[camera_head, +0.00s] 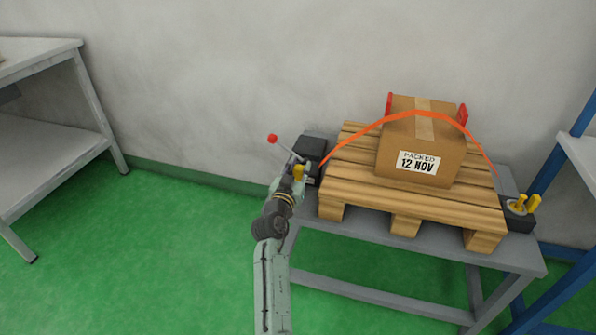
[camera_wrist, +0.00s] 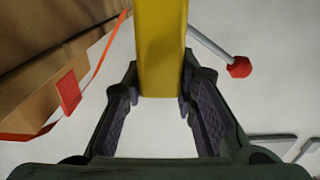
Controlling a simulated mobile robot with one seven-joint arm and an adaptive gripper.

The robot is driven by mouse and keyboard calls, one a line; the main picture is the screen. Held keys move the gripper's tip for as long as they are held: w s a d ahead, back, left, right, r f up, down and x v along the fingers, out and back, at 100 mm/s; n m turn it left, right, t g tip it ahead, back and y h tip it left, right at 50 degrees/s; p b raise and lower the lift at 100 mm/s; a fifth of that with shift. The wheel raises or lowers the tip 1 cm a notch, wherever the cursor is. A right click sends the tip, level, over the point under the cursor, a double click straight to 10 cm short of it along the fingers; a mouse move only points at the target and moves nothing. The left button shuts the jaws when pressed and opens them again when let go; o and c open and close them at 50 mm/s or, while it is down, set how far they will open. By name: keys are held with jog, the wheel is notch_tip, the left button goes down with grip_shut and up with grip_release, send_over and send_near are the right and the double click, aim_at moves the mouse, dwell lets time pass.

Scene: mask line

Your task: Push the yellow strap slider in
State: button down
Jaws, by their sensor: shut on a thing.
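The yellow strap slider (camera_head: 298,172) stands on the dark tensioner block (camera_head: 309,146) at the left end of the pallet. In the wrist view the slider (camera_wrist: 161,45) is a yellow bar between the fingertips. My gripper (camera_wrist: 161,88) is shut on it, one finger on each side. In the head view my gripper (camera_head: 297,180) reaches the block from the front, and my arm hides part of it. An orange strap (camera_head: 345,146) rises from the block, passes over the carton and comes down at the right. The slider's inner end is hidden.
A carton (camera_head: 408,145) with red corner guards (camera_head: 389,104) sits on a wooden pallet (camera_head: 350,168) on a grey table (camera_head: 440,262). A red-knobbed lever (camera_head: 272,138) sticks out beside the block. Another dark block with yellow handles (camera_head: 520,204) stands at the right. Green floor is open at left.

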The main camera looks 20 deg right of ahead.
jog(key=c, duration=1.3)
grip_release()
jog(key=shift+w+d, duration=0.1)
jog(key=v, duration=1.2)
